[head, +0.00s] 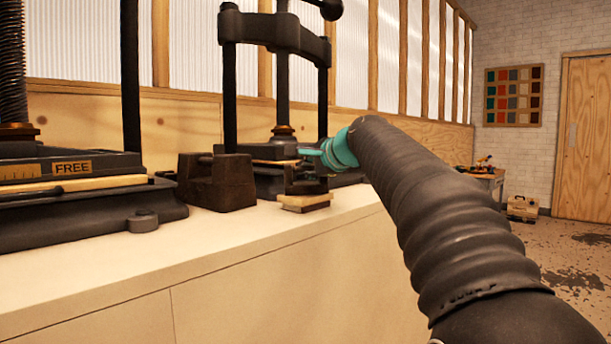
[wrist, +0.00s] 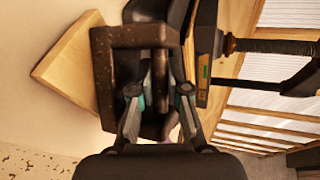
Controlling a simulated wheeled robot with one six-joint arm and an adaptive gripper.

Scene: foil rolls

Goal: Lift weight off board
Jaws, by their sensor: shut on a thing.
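A dark brown weight (wrist: 104,75) with a bar-like grip fills the middle of the wrist view. My gripper (wrist: 160,90) is shut on it, one finger on each side of the grip. A pale wooden board (wrist: 68,62) shows beside and partly behind the weight. In the head view the board (head: 304,199) lies at the bench's front edge, with the dark held weight just above it. My teal wrist (head: 338,152) partly covers the gripper there. I cannot tell whether weight and board touch.
A second dark brown weight (head: 217,183) stands left of the board on the pale bench (head: 230,232). A black screw press (head: 275,152) stands close behind. Another press (head: 75,190), marked FREE, is at left. The bench front is clear.

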